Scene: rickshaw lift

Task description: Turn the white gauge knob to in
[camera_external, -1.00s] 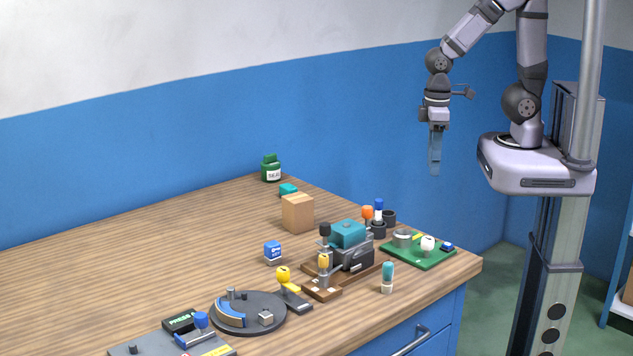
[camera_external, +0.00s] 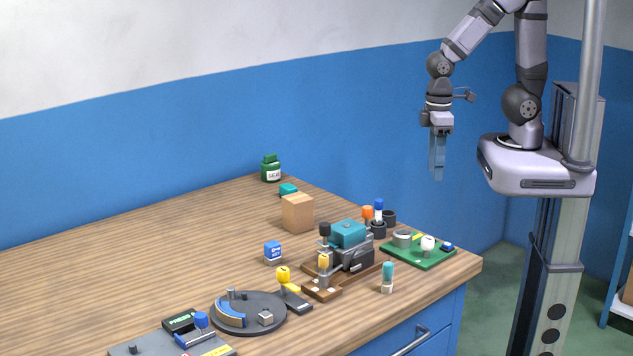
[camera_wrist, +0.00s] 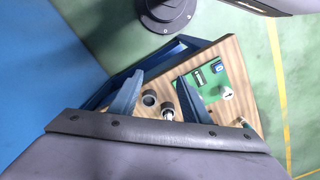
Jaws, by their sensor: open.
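The white knob (camera_external: 428,242) stands on a green board (camera_external: 410,254) near the right corner of the table. In the wrist view the white knob (camera_wrist: 227,93) with a dark mark on top shows beyond my fingers, on the green board (camera_wrist: 210,76). What is written around the knob is too small to read. My gripper (camera_external: 437,170) is open and empty, pointing down, high above and apart from the board. Its two fingers also show in the wrist view (camera_wrist: 158,95).
Left of the board stand dark cups (camera_external: 388,218) with orange and blue knobs, and a grey machine with a teal top (camera_external: 348,234). A teal-topped peg (camera_external: 388,276) stands near the front edge. The air around my gripper is clear.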

